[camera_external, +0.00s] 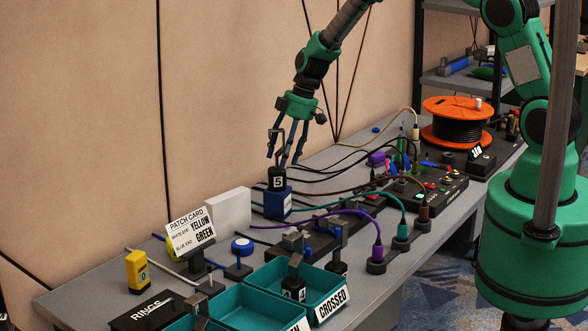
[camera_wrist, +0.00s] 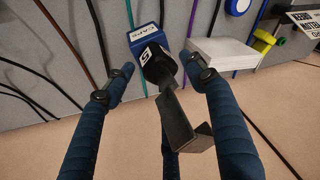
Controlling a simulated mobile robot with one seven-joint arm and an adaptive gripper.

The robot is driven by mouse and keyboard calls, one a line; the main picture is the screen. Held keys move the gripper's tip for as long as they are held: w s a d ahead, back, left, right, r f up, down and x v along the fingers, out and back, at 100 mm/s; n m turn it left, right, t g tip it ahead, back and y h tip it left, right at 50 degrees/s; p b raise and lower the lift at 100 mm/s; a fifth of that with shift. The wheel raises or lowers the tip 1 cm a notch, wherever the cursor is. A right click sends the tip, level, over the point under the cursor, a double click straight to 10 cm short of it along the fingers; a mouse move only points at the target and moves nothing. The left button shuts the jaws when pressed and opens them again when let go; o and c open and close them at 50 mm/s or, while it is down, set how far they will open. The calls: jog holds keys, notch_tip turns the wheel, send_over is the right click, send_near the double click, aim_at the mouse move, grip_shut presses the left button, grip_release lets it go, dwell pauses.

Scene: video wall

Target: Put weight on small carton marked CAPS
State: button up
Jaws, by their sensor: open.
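The small blue carton (camera_external: 272,205) stands on the bench beside the wall. In the wrist view the carton (camera_wrist: 146,37) shows the CAPS label. The black weight (camera_external: 277,180), marked 5, sits upright on top of the carton and appears to rest on it. It also shows in the wrist view (camera_wrist: 157,66), with its grey handle rising toward the camera. My gripper (camera_external: 284,160) is just above, its fingers spread around the handle. In the wrist view my gripper (camera_wrist: 156,78) is open, with gaps between the side fingers and the weight. Contact with the third finger is unclear.
A white box (camera_external: 228,210) stands just left of the carton. Cables run right toward a patch panel (camera_external: 430,192) and an orange spool (camera_external: 458,105). More black weights (camera_external: 294,288), teal trays (camera_external: 245,306), a patch card (camera_external: 191,232) and a yellow block (camera_external: 137,270) are nearer.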

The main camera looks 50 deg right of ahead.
jog(key=v, duration=1)
dwell(0.4)
jog(key=s+a+r+m+t+h, duration=0.1)
jog(key=s+a+r+m, duration=0.1)
jog(key=s+r, duration=0.9)
jog(key=s+a+r+m, duration=0.1)
jog(key=s+a+r, duration=0.1)
jog(key=s+r, duration=0.9)
jog(key=s+r+m+t+h, duration=0.1)
jog(key=s+r, duration=0.4)
jog(key=s, duration=0.7)
jog(key=s+r+m+t+h, duration=0.1)
jog(key=s+r+m, duration=0.2)
jog(key=s, duration=1)
jog(key=shift+r, duration=0.9)
